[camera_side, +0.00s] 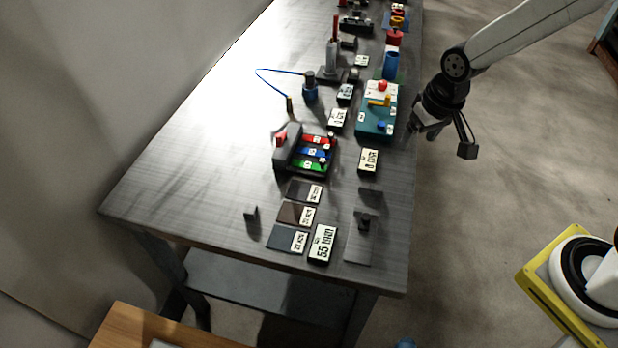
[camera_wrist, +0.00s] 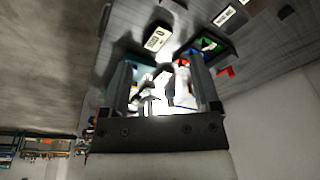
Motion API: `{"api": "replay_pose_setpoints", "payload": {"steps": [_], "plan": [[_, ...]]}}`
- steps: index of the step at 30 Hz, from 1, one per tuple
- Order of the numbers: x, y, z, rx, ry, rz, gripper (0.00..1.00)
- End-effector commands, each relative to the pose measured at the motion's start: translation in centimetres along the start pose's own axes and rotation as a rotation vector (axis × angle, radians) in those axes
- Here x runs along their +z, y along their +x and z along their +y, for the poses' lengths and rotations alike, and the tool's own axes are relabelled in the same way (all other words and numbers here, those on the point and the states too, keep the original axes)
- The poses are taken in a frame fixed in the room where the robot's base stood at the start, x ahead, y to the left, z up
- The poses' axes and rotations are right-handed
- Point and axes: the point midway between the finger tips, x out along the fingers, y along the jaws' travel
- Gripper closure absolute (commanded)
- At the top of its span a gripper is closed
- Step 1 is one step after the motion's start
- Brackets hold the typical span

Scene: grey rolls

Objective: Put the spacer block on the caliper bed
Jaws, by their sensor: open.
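A small dark grey cube (camera_side: 251,212), which looks like the spacer block, sits alone on the table's near left part. A flat grey plate (camera_side: 358,248) with a dark upright piece (camera_side: 364,222) lies near the front right edge. It may be the caliper bed, but I cannot tell for sure. A separate dark block (camera_side: 370,195) lies just behind it. My gripper (camera_side: 441,142) is open and empty, off the table's right edge and well away from the cube. In the wrist view my gripper (camera_wrist: 162,72) shows its two fingers apart; I cannot make out the cube there.
Labelled dark tiles (camera_side: 296,214) and a label block (camera_side: 322,244) lie between the cube and the plate. A box with red, blue and green strips (camera_side: 312,152), a teal box (camera_side: 377,112) and a cabled post (camera_side: 310,88) stand farther back. The table's left side is clear.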

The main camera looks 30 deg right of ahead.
Motion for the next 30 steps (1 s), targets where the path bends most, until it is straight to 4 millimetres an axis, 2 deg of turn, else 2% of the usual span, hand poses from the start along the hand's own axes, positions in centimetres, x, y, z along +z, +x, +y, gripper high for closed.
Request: {"api": "replay_pose_setpoints", "payload": {"steps": [1, 6, 15, 22, 30], "plan": [[-1.2, 0.5, -1.0, -0.002, 0.014, -0.008, 0.21], [-4.5, 1.7, -4.2, -0.005, 0.081, -0.033, 0.21], [-9.1, 4.6, -10.5, 0.0, 0.197, -0.075, 0.21], [-11.2, 7.2, -15.7, 0.013, 0.287, -0.106, 0.21], [-12.1, 10.6, -22.0, 0.036, 0.389, -0.137, 0.21]]}}
